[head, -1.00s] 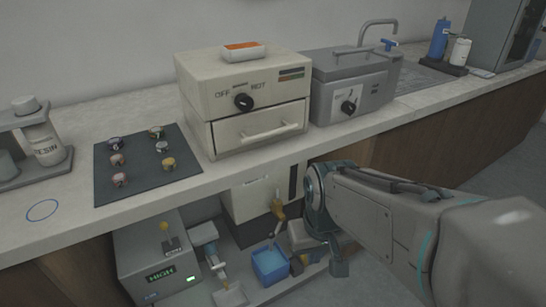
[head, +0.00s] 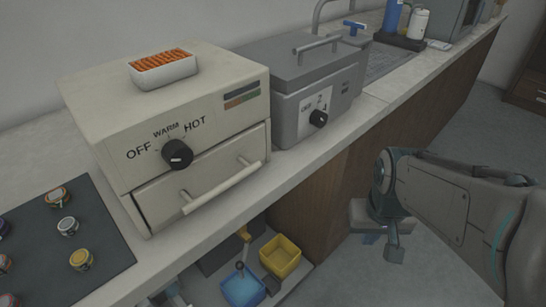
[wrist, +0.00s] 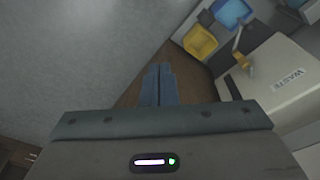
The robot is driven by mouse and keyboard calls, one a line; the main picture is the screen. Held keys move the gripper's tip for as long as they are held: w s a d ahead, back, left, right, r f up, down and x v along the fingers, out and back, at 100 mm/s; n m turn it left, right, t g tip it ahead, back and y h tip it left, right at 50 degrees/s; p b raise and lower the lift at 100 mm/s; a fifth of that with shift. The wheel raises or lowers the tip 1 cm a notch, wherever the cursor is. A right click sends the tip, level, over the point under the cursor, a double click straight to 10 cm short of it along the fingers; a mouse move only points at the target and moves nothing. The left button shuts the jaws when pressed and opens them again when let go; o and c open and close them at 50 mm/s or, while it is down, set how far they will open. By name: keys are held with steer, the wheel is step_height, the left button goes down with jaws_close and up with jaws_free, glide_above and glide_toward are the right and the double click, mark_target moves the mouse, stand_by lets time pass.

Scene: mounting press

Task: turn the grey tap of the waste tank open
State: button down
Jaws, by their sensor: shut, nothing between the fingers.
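The waste tank (wrist: 290,82) is a pale box lettered WASTE at the right of the wrist view. A brass-yellow fitting (wrist: 244,62) sits at its near side, with a thin grey lever (wrist: 237,40) beside it. In the head view the fitting (head: 244,234) and the grey lever (head: 240,268) show below the worktop edge; the tank is mostly hidden there. My gripper (wrist: 160,68) is shut and empty, apart from the tap and to its left in the wrist view. In the head view my gripper (head: 382,240) hangs right of the tap, in front of the cabinets.
A blue bin (head: 243,289) and a yellow bin (head: 281,257) stand by the tap under the worktop. The worktop (head: 340,138) overhangs them, carrying a cream oven (head: 90,102) and a grey bath (head: 283,88). Floor around my gripper is clear.

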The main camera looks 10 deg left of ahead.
steer(key=w+a+f+n+t+y+b, duration=0.1)
steer(key=w+a+f+t+b, duration=0.2)
steer(key=w+f, duration=1.5)
steer(key=w+a+f+m+t+y+b, duration=0.25)
steer(key=a+f+m+t+y, duration=0.55)
steer(key=a+f, duration=1.05)
steer(key=w+a+r+m+t+y+b, duration=0.1)
steer(key=w+a+m+t+b, duration=0.1)
steer(key=w+a+m+b, duration=0.2)
steer(key=shift+w+a+y, duration=0.3)
steer(key=shift+w+a, duration=1.3)
steer(key=shift+a, duration=1.7)
